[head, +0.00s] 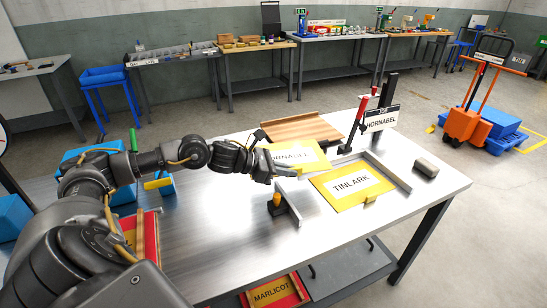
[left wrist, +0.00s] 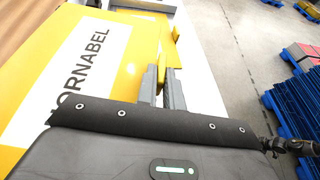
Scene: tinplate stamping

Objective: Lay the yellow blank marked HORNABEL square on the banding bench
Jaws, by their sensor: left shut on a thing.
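The yellow blank marked HORNABEL (head: 312,149), with a white label, shows beyond my left gripper (head: 287,173) in the head view. My left gripper is shut on its near edge; the fingers also show beside a yellow tab in the left wrist view (left wrist: 164,86). The arm hides part of the blank, and I cannot tell how far it is above the bench. On the metal-topped bench (head: 225,240), another yellow blank marked TINLARK (head: 335,199) lies between a grey corner fence (head: 387,169) and a grey stop (head: 293,206). My right gripper is not in view.
A wooden board (head: 303,127) lies behind the blank. A red-handled clamp (head: 357,125) and a HORNABEL job sign (head: 381,118) stand behind the fence. A red tray (head: 302,285) with a MARLICOT blank is below.

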